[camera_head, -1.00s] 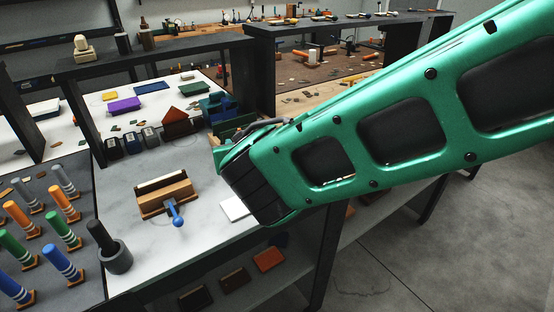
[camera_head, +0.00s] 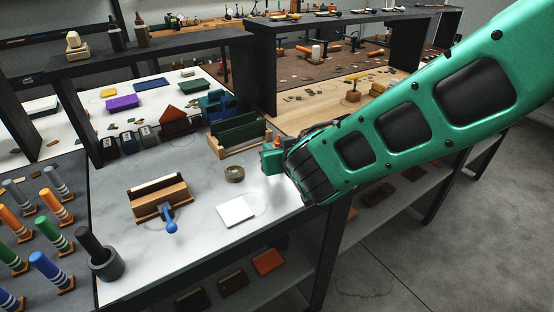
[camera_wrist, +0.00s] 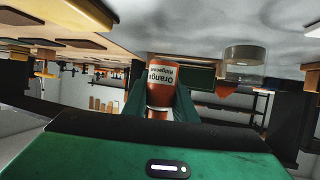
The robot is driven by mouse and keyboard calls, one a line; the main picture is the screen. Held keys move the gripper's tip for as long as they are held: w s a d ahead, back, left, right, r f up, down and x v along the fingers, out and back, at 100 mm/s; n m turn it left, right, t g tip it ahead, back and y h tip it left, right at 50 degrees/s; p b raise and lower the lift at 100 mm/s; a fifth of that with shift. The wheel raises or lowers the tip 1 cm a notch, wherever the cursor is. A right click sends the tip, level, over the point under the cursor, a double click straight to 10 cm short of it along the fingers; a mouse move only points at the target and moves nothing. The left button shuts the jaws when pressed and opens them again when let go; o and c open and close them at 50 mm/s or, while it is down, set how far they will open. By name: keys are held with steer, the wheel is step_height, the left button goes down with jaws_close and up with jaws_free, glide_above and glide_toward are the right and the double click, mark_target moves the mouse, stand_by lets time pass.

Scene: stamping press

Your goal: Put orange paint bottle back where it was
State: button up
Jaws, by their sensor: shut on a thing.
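In the head view my gripper (camera_head: 271,160) is at the right part of the pale bench, right of a small round tin and in front of a green rack. The bottle is mostly hidden there behind the gripper; a small orange spot shows at its top. I cannot tell whether the bottle touches the bench.
The small round tin (camera_head: 234,173), a white pad (camera_head: 236,212) and the green rack (camera_head: 238,134) stand near my gripper. A wooden block with a blue handle (camera_head: 160,201) is left. A clear jar (camera_wrist: 245,63) shows in the wrist view. Bare bench lies between the tin and the pad.

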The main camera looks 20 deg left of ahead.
steer(key=shift+f, duration=2)
steer(key=o, duration=1.1)
steer(key=shift+f, duration=0.1)
steer(key=shift+c, duration=0.2)
steer(key=v, duration=1.2)
